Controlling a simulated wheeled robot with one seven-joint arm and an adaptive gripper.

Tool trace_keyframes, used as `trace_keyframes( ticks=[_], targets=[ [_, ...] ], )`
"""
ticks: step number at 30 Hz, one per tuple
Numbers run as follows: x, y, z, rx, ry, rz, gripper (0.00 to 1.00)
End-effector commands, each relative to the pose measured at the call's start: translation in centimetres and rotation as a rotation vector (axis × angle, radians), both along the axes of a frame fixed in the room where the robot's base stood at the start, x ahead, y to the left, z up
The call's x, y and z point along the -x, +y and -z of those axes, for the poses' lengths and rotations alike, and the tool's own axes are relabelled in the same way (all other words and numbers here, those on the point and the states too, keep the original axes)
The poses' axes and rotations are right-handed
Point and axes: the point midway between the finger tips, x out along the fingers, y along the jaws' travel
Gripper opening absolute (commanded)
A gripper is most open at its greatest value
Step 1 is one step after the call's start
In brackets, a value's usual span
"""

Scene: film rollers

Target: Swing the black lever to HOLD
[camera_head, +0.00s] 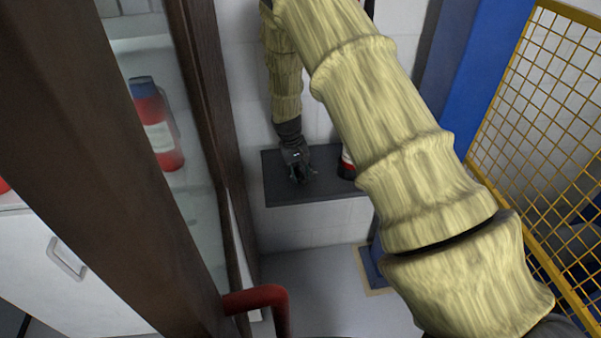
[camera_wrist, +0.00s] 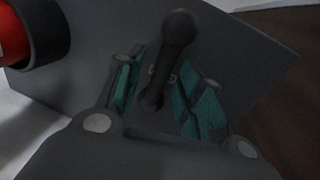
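The black lever (camera_wrist: 179,45) with a rounded knob stands out from a dark grey plate (camera_wrist: 100,40) in the wrist view. My gripper (camera_wrist: 164,95) is open, with one teal-padded finger on each side of the lever's lower part. Both pads look apart from the lever. In the head view my gripper (camera_head: 300,172) is over the dark grey plate (camera_head: 330,190), and I cannot make out the lever there. Small pale marks show behind the lever in the wrist view, too small to read. No HOLD label can be read.
A red and black cylinder (camera_head: 346,163) is right of my gripper; it shows at the upper left in the wrist view (camera_wrist: 35,35). A brown frame (camera_head: 205,100) with glass stands left, a yellow mesh fence (camera_head: 540,100) right. A red bent pipe (camera_head: 265,295) is low in front.

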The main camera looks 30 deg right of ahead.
Motion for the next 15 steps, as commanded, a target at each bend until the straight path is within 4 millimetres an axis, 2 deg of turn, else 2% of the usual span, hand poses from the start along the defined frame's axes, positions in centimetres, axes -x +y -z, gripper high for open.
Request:
trace_keyframes(
  ticks=[7, 15],
  targets=[
    [-0.1, 0.3, -1.3, 0.000, 0.000, 0.000, 0.37],
    [-0.4, 1.1, -6.0, 0.001, -0.003, -0.001, 0.37]
  ],
)
